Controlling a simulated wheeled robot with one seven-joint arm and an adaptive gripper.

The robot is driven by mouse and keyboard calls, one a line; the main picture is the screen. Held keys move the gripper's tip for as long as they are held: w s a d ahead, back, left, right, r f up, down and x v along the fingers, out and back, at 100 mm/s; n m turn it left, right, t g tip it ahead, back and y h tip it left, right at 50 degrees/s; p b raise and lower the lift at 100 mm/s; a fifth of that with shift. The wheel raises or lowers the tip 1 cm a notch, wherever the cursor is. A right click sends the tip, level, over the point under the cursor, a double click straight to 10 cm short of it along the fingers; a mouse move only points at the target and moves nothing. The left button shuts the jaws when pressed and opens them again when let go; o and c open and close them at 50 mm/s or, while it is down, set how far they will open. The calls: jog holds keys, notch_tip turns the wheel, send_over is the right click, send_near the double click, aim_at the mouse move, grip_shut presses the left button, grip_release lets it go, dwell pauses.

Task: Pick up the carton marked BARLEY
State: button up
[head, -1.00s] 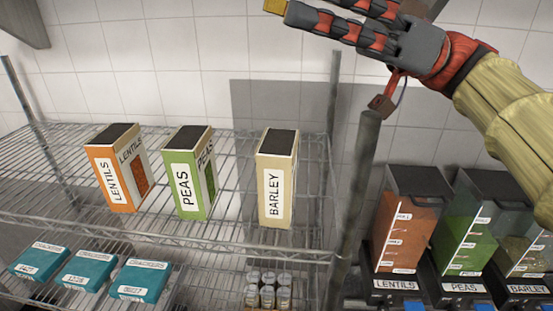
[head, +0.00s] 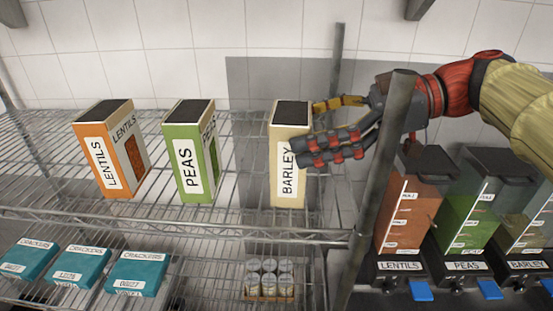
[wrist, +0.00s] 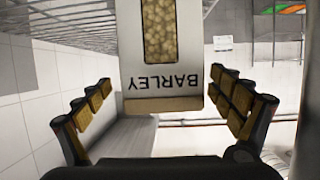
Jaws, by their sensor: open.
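The beige carton marked BARLEY (head: 290,180) stands upright on the upper wire shelf, at the right of a row of cartons. In the wrist view the BARLEY carton (wrist: 165,80) lies between my two fingers, with its lettering upside down and a window of grain showing. My gripper (head: 318,128) is open at the carton's right side, one finger towards the front and one towards the back. In the wrist view my gripper (wrist: 160,105) shows gaps between the fingers and the carton. The near finger hides part of the carton's right edge in the head view.
An orange LENTILS carton (head: 130,165) and a green PEAS carton (head: 208,160) stand to the left on the wire shelf (head: 240,215). A shelf post (head: 372,190) rises in front of my arm. Dispensers (head: 405,205) stand right; teal cracker boxes (head: 140,272) and cans (head: 268,278) sit below.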

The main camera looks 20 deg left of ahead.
jog(key=a+f+p, duration=0.1)
jog(key=a, duration=0.1)
jog(key=s+a+f+p, duration=0.1)
jog(key=f, duration=0.1)
jog(key=s+a+f+p, duration=0.1)
jog(key=a, duration=0.1)
jog(key=shift+a+f, duration=0.3)
jog(key=shift+w+a+f, duration=0.1)
jog(key=shift+a+f, duration=0.05)
jog(key=shift+c, duration=0.9)
jog(key=c, duration=1.5)
jog(key=shift+c, duration=0.3)
